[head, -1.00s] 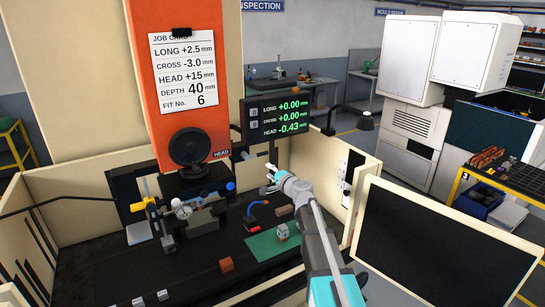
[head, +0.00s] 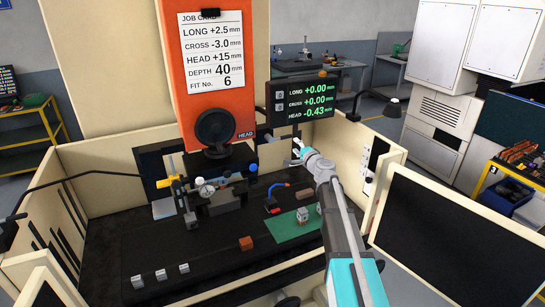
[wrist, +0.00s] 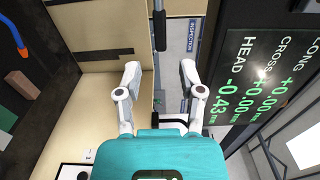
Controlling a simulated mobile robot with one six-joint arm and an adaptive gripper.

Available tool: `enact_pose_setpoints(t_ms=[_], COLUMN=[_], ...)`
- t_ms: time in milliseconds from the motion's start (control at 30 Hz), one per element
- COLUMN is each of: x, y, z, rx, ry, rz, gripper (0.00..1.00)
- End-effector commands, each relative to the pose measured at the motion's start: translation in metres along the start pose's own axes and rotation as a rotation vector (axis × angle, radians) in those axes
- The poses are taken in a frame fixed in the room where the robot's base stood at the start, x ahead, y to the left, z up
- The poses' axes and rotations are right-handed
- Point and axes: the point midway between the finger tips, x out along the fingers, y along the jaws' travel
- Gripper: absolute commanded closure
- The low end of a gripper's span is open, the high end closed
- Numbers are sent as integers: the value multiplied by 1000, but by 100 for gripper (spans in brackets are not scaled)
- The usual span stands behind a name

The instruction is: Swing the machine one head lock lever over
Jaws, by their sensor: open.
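My gripper (head: 298,147) is open and empty in the head view, right of the orange machine head (head: 205,60) and just below the readout. In the wrist view my gripper (wrist: 160,72) has its two pale fingers spread. A dark rod with a thicker black end (wrist: 160,30), which looks like the lock lever, hangs ahead of the gap between them, apart from both fingers. In the head view a short lever-like rod (head: 268,139) shows between the head and my gripper. I cannot tell surely that it is the same part.
The readout screen (head: 303,106) stands close to my gripper, and in the wrist view it fills the right side (wrist: 265,75). Cream tank walls (head: 90,190) surround the dark worktable. A black handwheel (head: 215,128) sits on the head. A green mat (head: 290,228) holds small blocks.

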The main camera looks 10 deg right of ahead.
Motion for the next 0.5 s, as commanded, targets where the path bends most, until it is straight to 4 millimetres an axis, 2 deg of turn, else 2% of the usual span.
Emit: enact_pose_setpoints(t_ms=[500], x=[44], y=[0], z=[0], rx=[0], ry=[0], rz=[0], gripper=[50])
